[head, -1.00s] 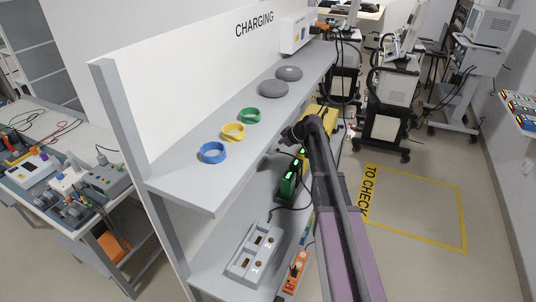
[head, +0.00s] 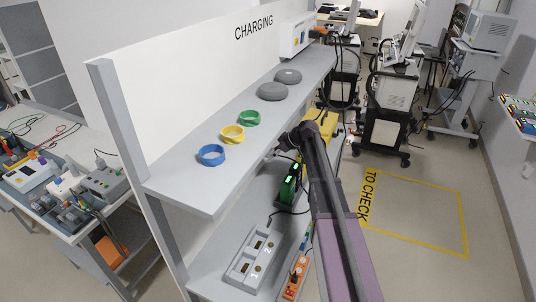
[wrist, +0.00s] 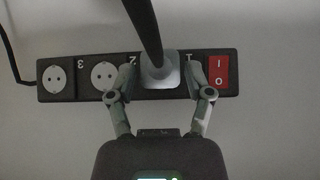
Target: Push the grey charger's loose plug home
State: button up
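In the wrist view a pale grey plug (wrist: 160,75) with a thick black cable stands at a socket of a black power strip (wrist: 212,60), between the marks 2 and 1. How deep it sits cannot be told. My gripper (wrist: 160,72) is open, its fingertips on either side of the plug with narrow gaps; contact is not clear. In the head view a grey charger (head: 234,271) with bays marked 1 and 2 lies on the lower shelf. Its dark cable runs toward the back. My gripper is hidden there, behind the shelf and my arm.
The strip has two empty sockets (wrist: 54,79) at left and a red switch (wrist: 218,72) at right. A green charger (head: 289,187) and an orange strip (head: 292,279) stand on the lower shelf beside my arm. The upper shelf (head: 187,192) overhangs them.

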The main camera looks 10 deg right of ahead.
grip_shut()
jog(key=shift+w+a, duration=0.25)
jog(key=shift+a, duration=0.15)
dwell(0.6)
jog(key=o, duration=0.6)
grip_release()
jog(key=shift+w+a, duration=0.1)
jog(key=shift+o, duration=0.2)
jog(key=shift+d, duration=0.2)
